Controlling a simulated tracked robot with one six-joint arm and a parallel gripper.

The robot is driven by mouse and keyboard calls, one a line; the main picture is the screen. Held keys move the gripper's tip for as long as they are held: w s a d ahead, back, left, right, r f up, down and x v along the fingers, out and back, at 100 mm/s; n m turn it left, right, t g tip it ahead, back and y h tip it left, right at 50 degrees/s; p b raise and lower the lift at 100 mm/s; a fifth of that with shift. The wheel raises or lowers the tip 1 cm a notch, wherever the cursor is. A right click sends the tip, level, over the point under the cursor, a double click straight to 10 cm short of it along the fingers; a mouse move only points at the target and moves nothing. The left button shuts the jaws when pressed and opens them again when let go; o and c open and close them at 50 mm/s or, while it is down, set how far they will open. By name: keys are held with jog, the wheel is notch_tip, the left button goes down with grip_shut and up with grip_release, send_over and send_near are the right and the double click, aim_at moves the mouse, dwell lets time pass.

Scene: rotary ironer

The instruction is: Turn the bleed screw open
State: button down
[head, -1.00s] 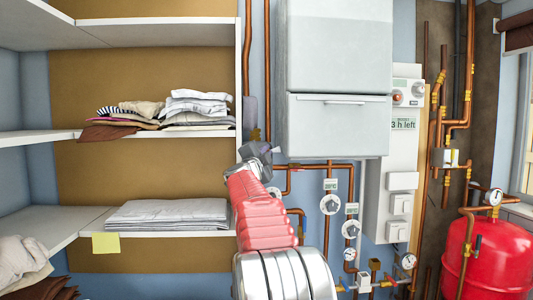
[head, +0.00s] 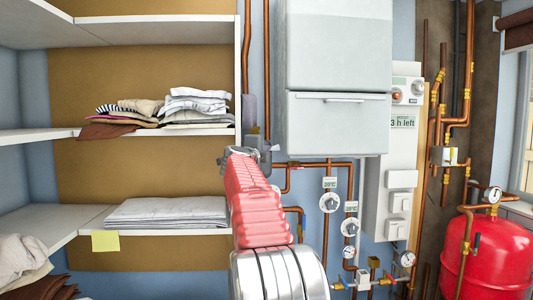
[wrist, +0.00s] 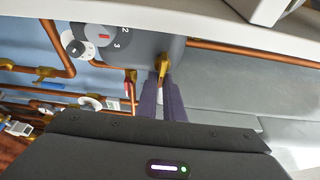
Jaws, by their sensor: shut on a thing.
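In the wrist view the two dark fingers of my gripper (wrist: 168,92) reach up to a grey round housing with a numbered dial (wrist: 105,36). They are shut on a small brass-coloured piece, which looks like the bleed screw (wrist: 163,66), at the housing's lower edge. The fingers hide part of it, and I cannot tell how far it is turned. In the head view my gripper (head: 240,155) is beside the copper pipes at the shelf's right edge, mostly behind my red arm. The screw cannot be made out there.
Copper pipes with brass fittings (wrist: 131,75) run close beside the fingers. In the head view a white boiler (head: 338,75) hangs to the upper right, with dials (head: 330,202) below it. Shelves with folded cloths (head: 166,212) are on the left. A red tank (head: 488,255) stands at right.

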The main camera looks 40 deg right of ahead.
jog(key=shift+d+f, duration=0.15)
jog(key=shift+f, duration=0.3)
jog(key=c, duration=1.9)
grip_release()
jog(key=shift+r, duration=0.15)
jog(key=shift+o, duration=0.2)
jog(key=shift+r, duration=0.1)
jog(key=shift+r, duration=0.1)
jog(key=v, duration=1.4)
